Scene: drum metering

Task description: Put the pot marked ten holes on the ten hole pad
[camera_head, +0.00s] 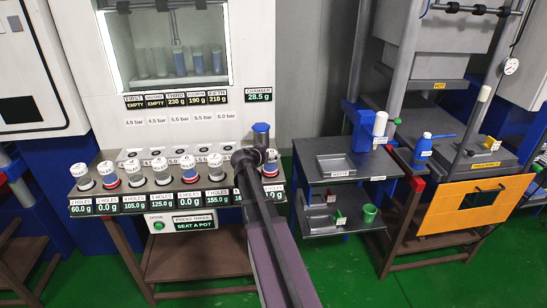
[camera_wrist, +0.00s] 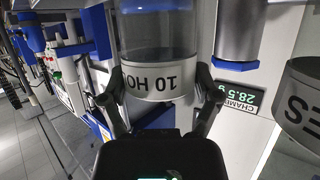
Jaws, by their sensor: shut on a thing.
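In the wrist view, my gripper (camera_wrist: 164,80) is shut on a clear pot (camera_wrist: 165,48) with a white band that reads "10 HO", the rest of the word being cut off by a finger. The pot looks upside down in this picture. Its far end lies outside the frame. A row of pads with weight displays (camera_head: 150,206) runs along the front of the bench. The last label at the right (camera_head: 273,188) is partly covered and its number is unclear, so I cannot pick out the ten hole pad.
Several pots with white lids, such as the leftmost one (camera_head: 82,176), stand along the row. Another labelled pot (camera_wrist: 305,105) is close at the right in the wrist view. A chamber display (camera_head: 260,96) reads 28.5 g. A dark side table (camera_head: 345,168) stands to the right.

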